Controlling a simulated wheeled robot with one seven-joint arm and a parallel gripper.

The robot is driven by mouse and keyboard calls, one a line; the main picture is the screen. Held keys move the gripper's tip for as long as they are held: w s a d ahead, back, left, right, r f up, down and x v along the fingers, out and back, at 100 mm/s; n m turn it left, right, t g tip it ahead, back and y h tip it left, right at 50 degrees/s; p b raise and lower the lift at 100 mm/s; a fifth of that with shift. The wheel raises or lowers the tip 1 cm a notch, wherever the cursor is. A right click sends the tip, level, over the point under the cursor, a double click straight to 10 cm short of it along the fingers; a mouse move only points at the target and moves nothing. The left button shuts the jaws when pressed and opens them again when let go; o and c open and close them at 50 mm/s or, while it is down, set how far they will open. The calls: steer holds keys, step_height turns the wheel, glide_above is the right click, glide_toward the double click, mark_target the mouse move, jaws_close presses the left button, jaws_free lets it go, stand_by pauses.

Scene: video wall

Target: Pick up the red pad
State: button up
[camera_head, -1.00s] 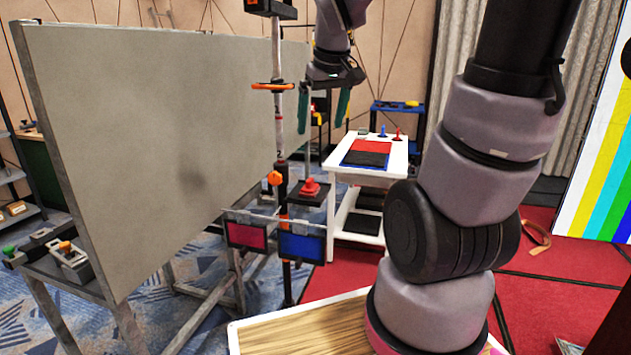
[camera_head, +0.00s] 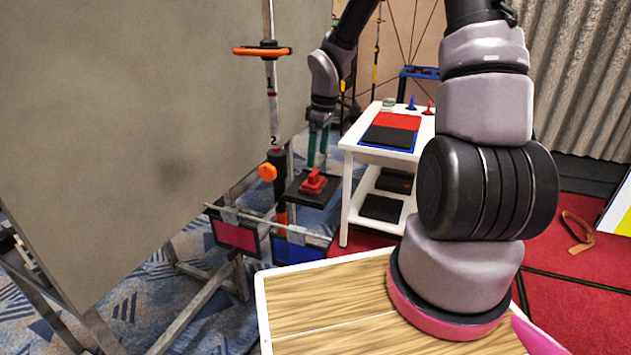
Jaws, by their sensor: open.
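A red block-like piece with a raised handle (camera_head: 313,183) sits on a small black platform (camera_head: 312,198) fixed beside the pole. A flat red pad (camera_head: 396,121) lies on a blue tray on the white table, beside a black pad (camera_head: 388,137). I cannot tell from the picture alone which of the two red things the task names. My gripper (camera_head: 317,160) points down with its two green fingers apart. It is empty and appears just above the red handled piece. Whether the fingertips touch it is unclear.
The pole (camera_head: 271,95) with an orange handle (camera_head: 262,51) stands left of my gripper, in front of a large grey panel (camera_head: 130,120). Below hang a magenta-faced panel (camera_head: 236,235) and a blue-faced panel (camera_head: 300,250). Small blue and red pieces stand at the white table's (camera_head: 372,109) back.

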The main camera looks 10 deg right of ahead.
mark_target(314, 172)
steer(key=f, duration=0.5)
steer(key=w+a+f, duration=0.1)
steer(key=f, duration=0.2)
steer(key=c, duration=1.1)
steer(key=shift+o, duration=0.2)
steer(key=shift+r, duration=0.1)
step_height(314, 172, up, 10)
steer(key=shift+s, duration=0.1)
